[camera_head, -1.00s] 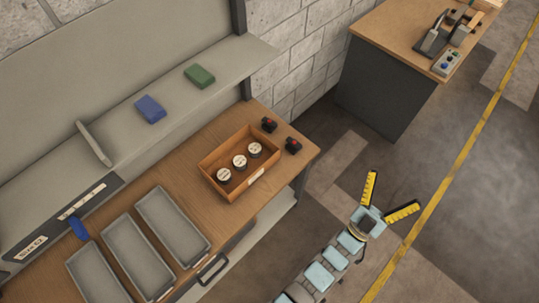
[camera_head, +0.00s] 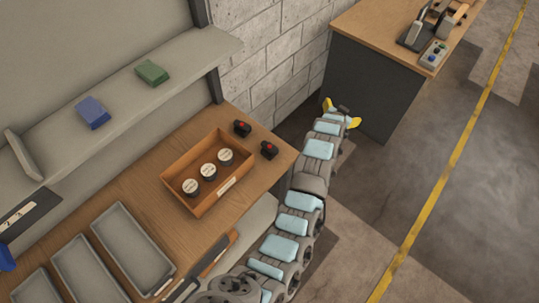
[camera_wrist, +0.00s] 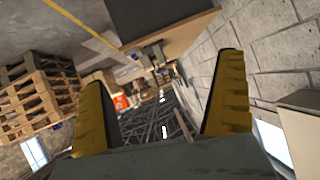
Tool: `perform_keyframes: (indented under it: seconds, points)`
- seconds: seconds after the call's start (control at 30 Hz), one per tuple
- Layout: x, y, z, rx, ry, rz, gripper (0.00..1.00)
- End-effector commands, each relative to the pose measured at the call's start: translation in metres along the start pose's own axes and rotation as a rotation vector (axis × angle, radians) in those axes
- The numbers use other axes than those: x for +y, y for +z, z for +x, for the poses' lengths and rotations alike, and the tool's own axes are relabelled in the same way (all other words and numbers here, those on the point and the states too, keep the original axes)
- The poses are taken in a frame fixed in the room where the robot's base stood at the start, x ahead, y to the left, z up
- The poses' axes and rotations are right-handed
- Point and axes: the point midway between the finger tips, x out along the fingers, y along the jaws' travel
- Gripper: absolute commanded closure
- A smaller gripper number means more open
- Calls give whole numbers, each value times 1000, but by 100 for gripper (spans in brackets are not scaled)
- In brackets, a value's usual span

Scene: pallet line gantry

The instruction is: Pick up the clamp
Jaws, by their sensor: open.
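No thing in view can be surely told as the clamp. Two small black items with red tops, one farther back (camera_head: 243,128) and one nearer (camera_head: 269,150), sit on the wooden workbench's right end. A dark, upright tool (camera_head: 416,35) stands on the far bench, its details too small to tell. My gripper (camera_head: 341,112) is in front of the far bench's dark side, right of the near workbench and apart from both. In the wrist view its yellow fingers (camera_wrist: 162,72) are spread wide with nothing between them.
A wooden box (camera_head: 195,212) with three round labelled jars stands on the near workbench (camera_head: 128,188), beside grey trays (camera_head: 130,248). The shelf (camera_head: 60,139) above holds a blue block (camera_head: 93,112) and a green block (camera_head: 152,72). A block wall (camera_head: 270,60) lies behind; open floor (camera_head: 450,210) is right.

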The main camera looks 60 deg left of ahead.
Motion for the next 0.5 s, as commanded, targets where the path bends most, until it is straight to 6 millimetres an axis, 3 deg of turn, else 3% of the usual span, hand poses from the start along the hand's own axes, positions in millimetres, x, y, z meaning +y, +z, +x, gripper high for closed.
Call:
perform_keyframes:
  seconds: [0.1,0.27,0.5]
  points:
    - [-39,26,7,-141,18,11,0]
    - [-83,60,-2,-339,64,26,0]
    - [-146,108,-47,-624,144,36,0]
